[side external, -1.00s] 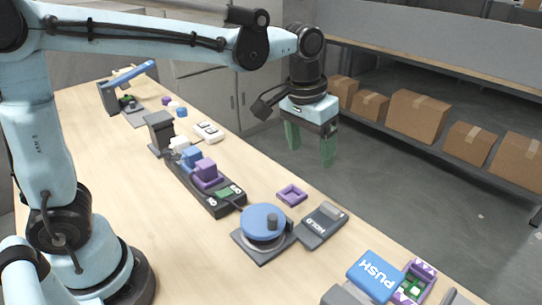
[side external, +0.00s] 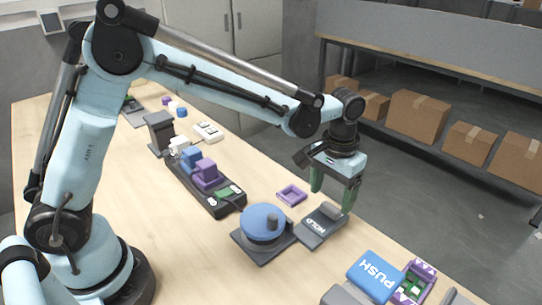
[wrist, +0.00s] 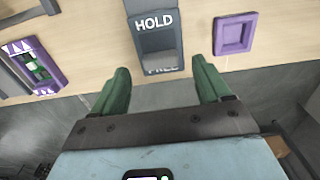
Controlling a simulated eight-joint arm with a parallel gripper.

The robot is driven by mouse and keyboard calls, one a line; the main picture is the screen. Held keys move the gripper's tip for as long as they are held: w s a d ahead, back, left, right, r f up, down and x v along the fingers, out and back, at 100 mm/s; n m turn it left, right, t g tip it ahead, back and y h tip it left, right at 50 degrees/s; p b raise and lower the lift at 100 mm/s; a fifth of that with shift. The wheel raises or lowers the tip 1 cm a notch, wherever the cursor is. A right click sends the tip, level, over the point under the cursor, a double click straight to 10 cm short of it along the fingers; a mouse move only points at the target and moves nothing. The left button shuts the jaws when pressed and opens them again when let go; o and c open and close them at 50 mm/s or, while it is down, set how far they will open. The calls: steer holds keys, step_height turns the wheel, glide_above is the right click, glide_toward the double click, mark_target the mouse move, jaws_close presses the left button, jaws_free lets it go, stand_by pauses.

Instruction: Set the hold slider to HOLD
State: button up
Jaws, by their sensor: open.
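The hold slider (side external: 322,225) is a dark grey unit near the table's far edge, with a lighter grey sloped part at its far end. In the wrist view the slider (wrist: 157,45) shows the word HOLD at the top and a partly hidden FREE below, with a grey block between them. The block appears nearer the FREE end. My gripper (side external: 332,199) is open and empty, above and just past the slider's far end. In the wrist view its green fingers (wrist: 160,88) lie to either side of the slider's line, apart from it.
A purple square frame (side external: 291,195) lies beside the slider. A blue dial (side external: 264,224) on a grey base stands on its near side. A blue PUSH plate (side external: 372,276) and a purple-trimmed box (side external: 414,283) are at the lower right. The table edge is close by.

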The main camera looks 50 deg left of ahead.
mark_target(329, 208)
steer(key=shift+f, duration=2)
steer(key=shift+c, duration=0.2)
